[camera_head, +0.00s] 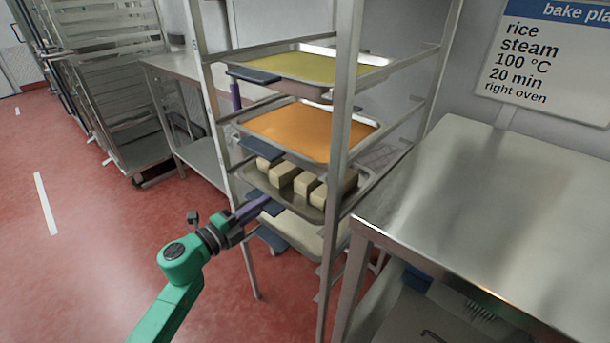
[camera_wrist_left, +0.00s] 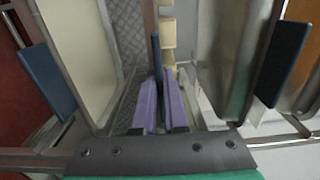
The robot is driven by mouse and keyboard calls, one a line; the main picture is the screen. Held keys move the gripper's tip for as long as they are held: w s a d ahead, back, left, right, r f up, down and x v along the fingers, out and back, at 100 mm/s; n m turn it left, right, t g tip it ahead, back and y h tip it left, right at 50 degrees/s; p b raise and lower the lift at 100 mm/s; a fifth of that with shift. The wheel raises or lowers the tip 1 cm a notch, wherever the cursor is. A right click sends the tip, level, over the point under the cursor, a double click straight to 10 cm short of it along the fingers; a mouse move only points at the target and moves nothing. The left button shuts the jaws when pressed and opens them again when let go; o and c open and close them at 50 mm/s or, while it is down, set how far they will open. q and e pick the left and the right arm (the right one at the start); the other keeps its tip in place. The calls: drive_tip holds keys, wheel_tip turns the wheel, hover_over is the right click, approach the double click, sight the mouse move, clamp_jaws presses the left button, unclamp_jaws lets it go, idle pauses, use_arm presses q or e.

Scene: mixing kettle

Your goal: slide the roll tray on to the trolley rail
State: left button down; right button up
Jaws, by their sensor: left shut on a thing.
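The roll tray (camera_head: 310,210) is a grey metal tray carrying several pale block-like rolls (camera_head: 307,184). It sits between the posts of the trolley (camera_head: 343,120), below the orange tray; whether it rests fully on its rail cannot be told. My left gripper (camera_head: 262,201) is at the tray's front edge, its purple fingers shut on the blue handle. In the left wrist view the handle (camera_wrist_left: 156,55) stands between the two fingers (camera_wrist_left: 160,92), with rolls (camera_wrist_left: 168,35) beyond. My right gripper is not in view.
The trolley also holds a yellow tray (camera_head: 312,67), an orange tray (camera_head: 310,131) and a pale tray (camera_head: 300,234) below the rolls. A steel table (camera_head: 480,200) stands close on the right. Another rack (camera_head: 120,100) stands at the back left. Red floor (camera_head: 100,240) is clear at left.

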use_arm(q)
drive_tip(key=shift+r, duration=0.15)
drive_tip(key=shift+s+a, duration=0.1)
drive_tip(key=shift+a, duration=0.05)
drive_tip(key=shift+s, duration=0.1)
drive_tip(key=v, duration=0.8)
drive_tip(key=shift+s+a+p, duration=0.2)
drive_tip(key=shift+s+p, duration=0.05)
drive_tip(key=shift+p, duration=0.2)
drive_tip(key=c, duration=0.9)
unclamp_jaws()
drive_tip(key=shift+o, duration=0.7)
drive_tip(key=shift+f, duration=0.35)
drive_tip(key=o, duration=0.4)
drive_tip(key=shift+r, duration=0.1)
drive_tip(key=shift+c, duration=0.2)
